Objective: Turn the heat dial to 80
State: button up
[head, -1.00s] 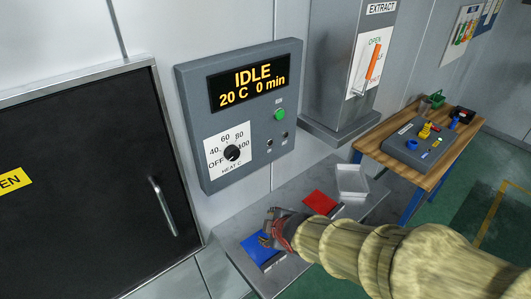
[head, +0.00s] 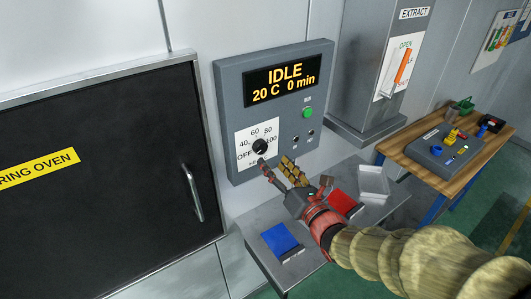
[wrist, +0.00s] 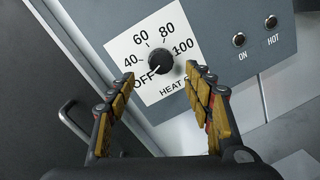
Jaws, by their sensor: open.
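The heat dial (head: 260,147) is a round black knob on a white scale plate with OFF, 40, 60, 80 and 100, low on the grey control panel (head: 232,100). In the wrist view the dial (wrist: 160,61) sits upper centre, and its pale mark seems to point toward OFF. My gripper (head: 275,163) is open and empty, just below and in front of the dial. In the wrist view its fingers (wrist: 160,75) spread to either side below the dial, apart from it. The display (head: 288,80) reads IDLE, 20 C, 0 min.
A green button (head: 308,112) and two small black controls sit right of the dial. The black oven door (head: 100,210) with its handle (head: 192,193) is at left. A grey shelf below holds a blue pad (head: 280,240), a red pad (head: 342,202) and a white tray (head: 373,182).

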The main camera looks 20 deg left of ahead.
aim_at(262, 150)
jog(key=shift+x, duration=3.45)
jog(key=shift+f, duration=0.15)
jog(key=shift+c, duration=0.4)
jog(key=c, duration=1.1)
